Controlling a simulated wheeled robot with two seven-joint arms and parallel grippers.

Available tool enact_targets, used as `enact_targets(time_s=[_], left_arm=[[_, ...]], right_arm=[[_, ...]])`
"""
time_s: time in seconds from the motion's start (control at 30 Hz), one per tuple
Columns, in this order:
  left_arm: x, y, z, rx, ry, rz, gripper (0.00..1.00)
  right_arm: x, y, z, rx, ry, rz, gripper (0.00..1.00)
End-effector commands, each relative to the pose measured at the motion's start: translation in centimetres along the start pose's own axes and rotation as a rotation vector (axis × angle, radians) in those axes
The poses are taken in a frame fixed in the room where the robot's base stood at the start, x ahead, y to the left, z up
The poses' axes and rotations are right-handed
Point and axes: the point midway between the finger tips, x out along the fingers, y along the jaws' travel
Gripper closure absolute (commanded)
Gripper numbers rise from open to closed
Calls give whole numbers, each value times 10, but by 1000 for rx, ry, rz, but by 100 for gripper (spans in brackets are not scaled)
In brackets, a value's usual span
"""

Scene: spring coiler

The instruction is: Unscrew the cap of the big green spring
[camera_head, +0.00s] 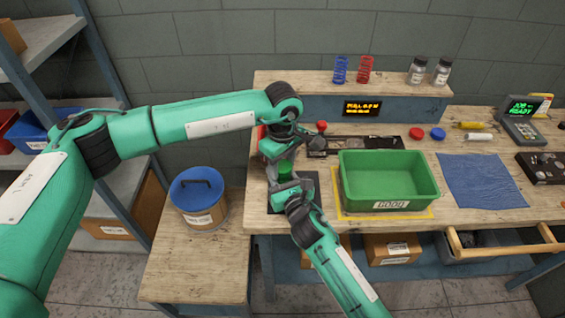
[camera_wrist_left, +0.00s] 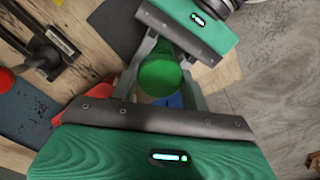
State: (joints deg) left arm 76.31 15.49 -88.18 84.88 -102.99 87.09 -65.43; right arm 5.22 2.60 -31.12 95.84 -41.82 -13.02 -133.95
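A green round cap (camera_wrist_left: 160,77) sits on top of a green cylindrical body in the left wrist view. In the head view the green part (camera_head: 285,170) shows small between my two grippers. My left gripper (camera_head: 281,163) reaches in from above, with its grey fingers on either side of the cap; I cannot tell whether they press on it. My right gripper (camera_head: 287,187) comes from the near side, and its fingers reach to the green body lower down. Its grip is hidden. The spring's coils are not distinguishable.
A green bin (camera_head: 388,200) stands to the right on a yellow-marked area. A dark mat (camera_head: 310,178) lies below the grippers. Behind are a black tool with a red knob (camera_head: 322,126), a red cap (camera_head: 416,133) and a blue cap (camera_head: 438,134).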

Motion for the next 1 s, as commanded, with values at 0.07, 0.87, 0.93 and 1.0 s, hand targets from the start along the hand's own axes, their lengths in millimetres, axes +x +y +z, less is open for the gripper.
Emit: enact_targets(time_s=[0.07,0.87,0.93,1.0], left_arm=[[-1,1,0,-26,1,3,82],[-1,1,-1,-214,1,4,82],[-2,1,-1,-214,1,4,82],[-3,1,-1,-214,1,4,82]], right_arm=[[0,2,1,0,-2,4,100],[0,2,0,0,-1,3,100],[0,2,0,0,-1,3,100],[0,2,0,0,-1,3,100]])
